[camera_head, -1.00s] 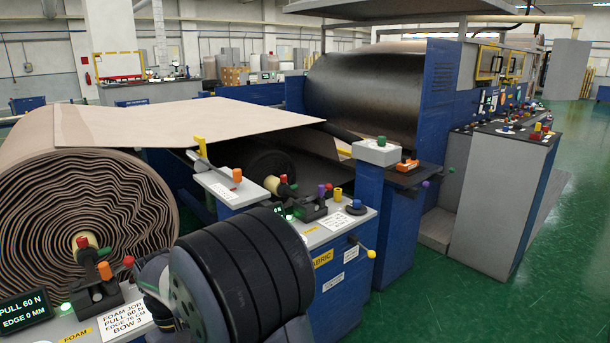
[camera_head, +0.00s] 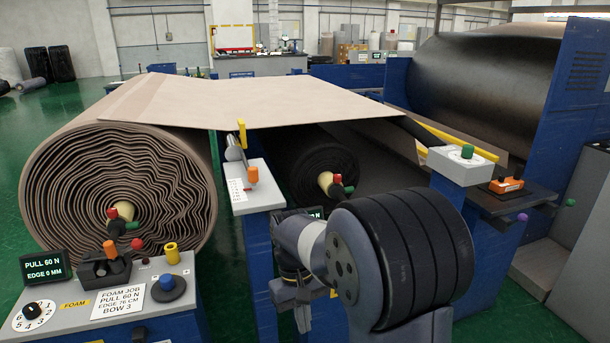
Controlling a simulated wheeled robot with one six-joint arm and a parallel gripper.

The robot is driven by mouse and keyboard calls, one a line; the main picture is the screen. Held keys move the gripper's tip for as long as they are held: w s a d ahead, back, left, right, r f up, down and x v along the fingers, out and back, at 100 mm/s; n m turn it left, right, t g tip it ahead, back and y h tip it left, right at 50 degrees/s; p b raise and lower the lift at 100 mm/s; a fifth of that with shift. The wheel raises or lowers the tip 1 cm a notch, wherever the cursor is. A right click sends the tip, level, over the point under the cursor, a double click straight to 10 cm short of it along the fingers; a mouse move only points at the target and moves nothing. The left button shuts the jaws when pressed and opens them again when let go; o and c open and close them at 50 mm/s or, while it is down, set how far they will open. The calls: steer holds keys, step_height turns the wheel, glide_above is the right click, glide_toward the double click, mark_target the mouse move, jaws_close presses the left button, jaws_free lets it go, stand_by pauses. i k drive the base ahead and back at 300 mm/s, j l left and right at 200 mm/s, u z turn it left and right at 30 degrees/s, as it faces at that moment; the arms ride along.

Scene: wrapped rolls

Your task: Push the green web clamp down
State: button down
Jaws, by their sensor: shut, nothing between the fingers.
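A green knob (camera_head: 467,151) stands upright on a grey box (camera_head: 462,168) at the right, beside the web path. Another green part (camera_head: 132,225) sits at the core of the foam roll (camera_head: 70,190), next to a red knob. I cannot tell for sure which green part is the web clamp. My arm fills the lower middle, with a black ribbed link in front. My gripper's fingers do not show; they are out of frame or hidden behind my arm.
A beige web (camera_head: 250,100) runs from the foam roll to the right. A black roll (camera_head: 315,165) lies beneath it. A control console (camera_head: 60,325) with knobs stands at lower left. An orange-handled device (camera_head: 506,185) sits at the right. Green floor is open at far left.

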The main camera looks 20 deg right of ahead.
mark_target(570, 203)
steer(key=i+l, duration=0.1)
steer(key=l, duration=0.4)
steer(key=l+z, duration=0.1)
steer(key=l, duration=0.4)
steer(key=i+l, duration=0.15)
steer(key=l, duration=0.3)
steer(key=i+l+z, duration=0.1)
steer(key=l, duration=0.4)
steer(key=i+l, duration=0.1)
steer(key=l, duration=0.4)
steer(key=i+l, duration=0.15)
steer(key=l, duration=0.25)
steer(key=i+l+z, duration=0.1)
steer(key=l, duration=0.3)
steer(key=i+l, duration=0.15)
steer(key=l, duration=0.2)
steer(key=i+l+z, duration=0.1)
steer(key=l, duration=0.3)
steer(key=i+l, duration=0.2)
steer(key=l, duration=0.15)
steer(key=i+l, duration=0.15)
steer(key=l, duration=0.2)
steer(key=i+l, duration=0.2)
steer(key=l, duration=0.15)
steer(key=i+l+z, duration=0.1)
steer(key=l, duration=0.25)
steer(key=i+l, duration=0.3)
